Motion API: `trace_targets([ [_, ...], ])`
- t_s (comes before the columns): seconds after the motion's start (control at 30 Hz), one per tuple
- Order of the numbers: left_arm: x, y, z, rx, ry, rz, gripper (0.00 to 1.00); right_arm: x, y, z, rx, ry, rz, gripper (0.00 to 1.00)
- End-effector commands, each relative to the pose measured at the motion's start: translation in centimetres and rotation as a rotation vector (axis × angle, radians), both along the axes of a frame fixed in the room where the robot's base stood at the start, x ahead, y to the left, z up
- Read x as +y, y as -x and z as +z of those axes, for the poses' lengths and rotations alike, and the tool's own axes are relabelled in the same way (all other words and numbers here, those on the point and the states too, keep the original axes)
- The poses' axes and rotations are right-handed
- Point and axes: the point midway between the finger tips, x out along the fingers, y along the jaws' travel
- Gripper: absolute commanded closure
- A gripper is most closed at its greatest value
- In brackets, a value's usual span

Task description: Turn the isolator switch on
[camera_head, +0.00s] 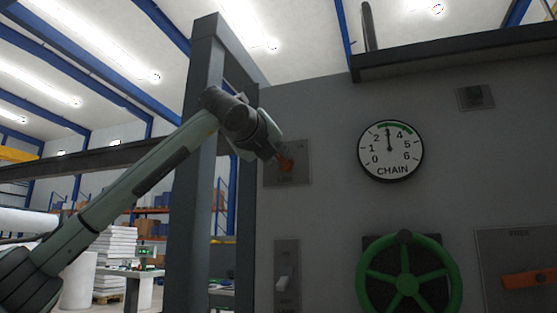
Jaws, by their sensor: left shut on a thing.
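The isolator switch is an orange-red handle (287,163) on a grey square plate (299,178) on the wall, just right of the dark post. My left arm reaches up from the lower left. My left gripper (280,156) is at the plate and shut on the orange handle. The gripper hides part of the handle, and I cannot tell its exact angle. My right gripper is not in view.
Right of the plate are a round CHAIN gauge (391,151), a green handwheel (408,275) and an orange lever (529,279) on a panel. A switch plate (287,276) sits below. A dark steel post (196,200) stands close behind my left arm.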

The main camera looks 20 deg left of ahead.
Motion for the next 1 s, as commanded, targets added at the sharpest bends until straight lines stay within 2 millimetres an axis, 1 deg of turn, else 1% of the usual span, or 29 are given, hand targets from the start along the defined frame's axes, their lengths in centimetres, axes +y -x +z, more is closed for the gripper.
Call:
trace_targets([
  [0.03,-0.1,0.0,-0.2,0.000,-0.036,-0.001,1.00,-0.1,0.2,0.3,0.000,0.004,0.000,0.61],
  [0.2,-0.1,0.0,-0.2,-0.005,-0.194,0.000,1.00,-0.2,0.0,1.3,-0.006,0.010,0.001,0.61],
  [0.4,-0.3,0.0,0.0,-0.012,-0.385,-0.001,1.00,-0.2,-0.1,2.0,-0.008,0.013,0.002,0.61],
  [0.67,-0.4,0.0,0.1,-0.021,-0.633,-0.001,1.00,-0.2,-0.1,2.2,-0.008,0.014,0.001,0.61],
  [1.0,-0.5,0.0,0.1,-0.031,-0.954,-0.001,1.00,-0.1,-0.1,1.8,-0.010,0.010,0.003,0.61],
])
